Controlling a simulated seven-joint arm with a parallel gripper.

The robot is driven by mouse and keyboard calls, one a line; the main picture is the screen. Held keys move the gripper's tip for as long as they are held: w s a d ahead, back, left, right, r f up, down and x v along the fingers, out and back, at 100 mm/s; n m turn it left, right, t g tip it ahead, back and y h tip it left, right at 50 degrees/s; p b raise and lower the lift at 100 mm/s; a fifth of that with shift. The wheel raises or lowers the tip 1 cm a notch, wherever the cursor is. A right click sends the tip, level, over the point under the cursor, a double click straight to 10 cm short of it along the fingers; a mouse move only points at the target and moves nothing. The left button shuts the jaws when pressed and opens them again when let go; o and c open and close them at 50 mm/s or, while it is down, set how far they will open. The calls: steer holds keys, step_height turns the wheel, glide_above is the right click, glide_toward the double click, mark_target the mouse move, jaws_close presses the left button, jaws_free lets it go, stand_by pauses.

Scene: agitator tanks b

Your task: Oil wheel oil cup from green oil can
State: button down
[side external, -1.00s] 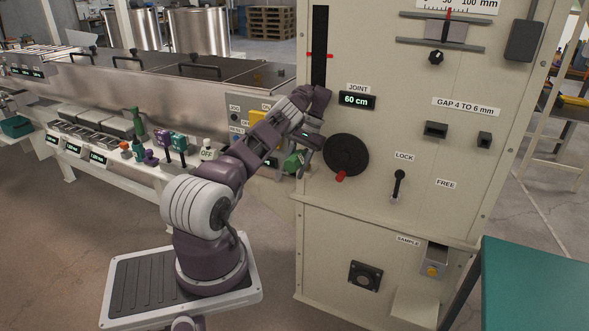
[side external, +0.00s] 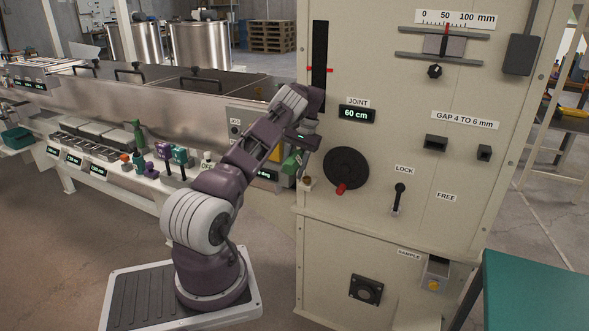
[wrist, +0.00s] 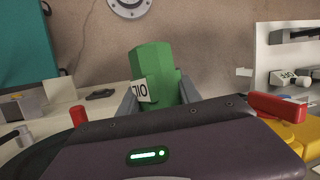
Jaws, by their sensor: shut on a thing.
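My gripper (side external: 296,154) is shut on the green oil can (side external: 291,165) and holds it in the air left of the black wheel (side external: 352,160). In the wrist view the can (wrist: 150,65), with a white OIL label, sits between my fingers (wrist: 158,95); its spout is not clear. A small brownish cup (side external: 307,183), which looks like the wheel oil cup, is at the cabinet's left edge, below and right of the can. The can looks apart from it. The wheel has a red handle (side external: 341,189).
The beige cabinet (side external: 380,230) stands close to the right of my arm, with a lock lever (side external: 398,197). A yellow part (side external: 275,155) is just behind the can. Several small coloured items, including a green bottle (side external: 138,135), stand on the left ledge.

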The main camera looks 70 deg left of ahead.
mark_target(299, 161)
steer(key=f, duration=0.1)
steer(key=d+f+t+y, duration=0.1)
steer(key=f, duration=0.1)
steer(key=shift+w+d+t+y, duration=0.35)
steer(key=shift+d+t+y, duration=0.05)
steer(key=shift+r, duration=0.1)
steer(key=r+t+y, duration=0.1)
steer(key=t+y, duration=0.1)
steer(key=y, duration=0.1)
steer(key=w+a+r+t+y, duration=0.1)
steer(key=t+y, duration=0.1)
steer(key=t, duration=0.1)
steer(key=r+n+t+y, duration=0.1)
steer(key=t+y, duration=0.2)
steer(key=shift+w+a+r+y, duration=0.3)
steer(key=shift+w, duration=0.05)
steer(key=shift+s+d+r+t+y, duration=0.1)
steer(key=shift+s+r+t+y, duration=0.05)
steer(key=shift+r+t+y, duration=0.6)
